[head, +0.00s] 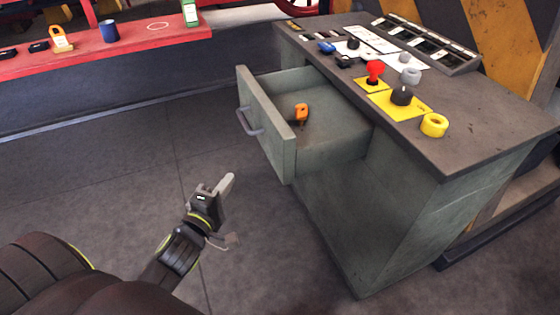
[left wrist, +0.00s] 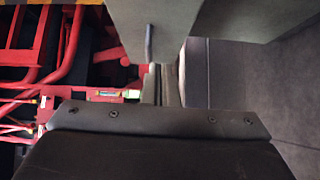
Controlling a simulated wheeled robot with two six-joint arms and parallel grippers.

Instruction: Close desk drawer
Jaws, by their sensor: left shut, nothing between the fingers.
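The desk drawer (head: 268,115) is pulled out to the left of the grey-green desk (head: 440,200). Its front panel carries a grey bar handle (head: 247,122), and an orange object (head: 301,113) lies inside. My left gripper (head: 228,183) is shut and empty, in front of and below the drawer front, apart from it in the head view. In the left wrist view, the gripper fingers (left wrist: 160,84) point toward the drawer panel (left wrist: 165,28) and the handle (left wrist: 149,43). My right gripper is not in view.
The dark desktop (head: 460,125) holds a yellow tape roll (head: 434,125), a red knob (head: 375,70) and a tray of compartments (head: 425,43). A red bench (head: 130,42) with a blue cup (head: 109,31) stands at the back left. The floor (head: 100,165) left of the drawer is clear.

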